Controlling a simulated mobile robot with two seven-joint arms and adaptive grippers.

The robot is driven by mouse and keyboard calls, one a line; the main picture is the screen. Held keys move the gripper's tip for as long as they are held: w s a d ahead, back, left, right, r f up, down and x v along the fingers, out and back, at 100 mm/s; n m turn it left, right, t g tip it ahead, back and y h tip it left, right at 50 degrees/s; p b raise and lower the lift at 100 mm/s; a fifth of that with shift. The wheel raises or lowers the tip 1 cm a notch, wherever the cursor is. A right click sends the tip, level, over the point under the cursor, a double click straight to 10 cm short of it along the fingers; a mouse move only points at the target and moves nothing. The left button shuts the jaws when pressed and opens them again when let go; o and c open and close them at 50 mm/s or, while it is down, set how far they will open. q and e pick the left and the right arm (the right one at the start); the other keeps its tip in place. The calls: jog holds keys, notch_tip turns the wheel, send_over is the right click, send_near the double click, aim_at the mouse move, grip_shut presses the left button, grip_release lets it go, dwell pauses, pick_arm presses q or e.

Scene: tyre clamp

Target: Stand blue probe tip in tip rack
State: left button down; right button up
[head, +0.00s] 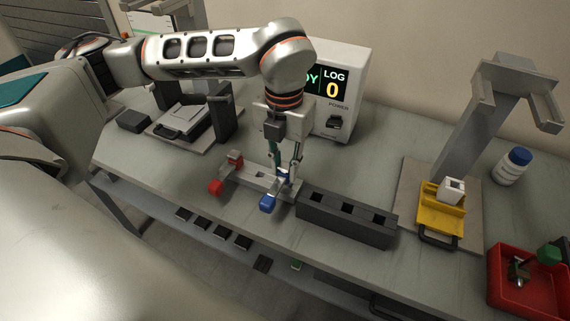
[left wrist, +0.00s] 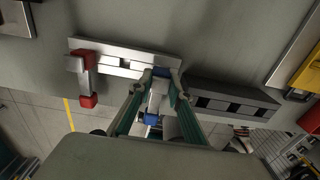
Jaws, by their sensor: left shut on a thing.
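My left gripper (head: 286,172) points down at the bench and is shut on the blue probe tip (head: 268,201), a grey piece with blue ends. In the left wrist view, the blue probe tip (left wrist: 152,118) is between the two fingers. It lies over or against the right end of a light grey slotted bar (head: 247,176); I cannot tell if they touch. Just right of it is a dark grey block with square holes (head: 346,216), which looks like the tip rack; its visible holes look empty. My right gripper is not in view.
A red-ended tip (head: 215,187) rests at the bar's left end. A display box (head: 340,85) reading LOG 0 stands behind. To the right are a yellow fixture (head: 440,215), a red bin (head: 515,290) and a white bottle (head: 512,168). A grey clamp stand (head: 185,120) is behind left.

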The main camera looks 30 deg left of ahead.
pick_arm(q)
jog(key=shift+f+b, duration=0.65)
jog(key=shift+f, duration=0.25)
dwell(0.4)
jog(key=c, duration=1.8)
grip_release()
notch_tip(320, 180, up, 11)
jog(key=shift+r, duration=0.5)
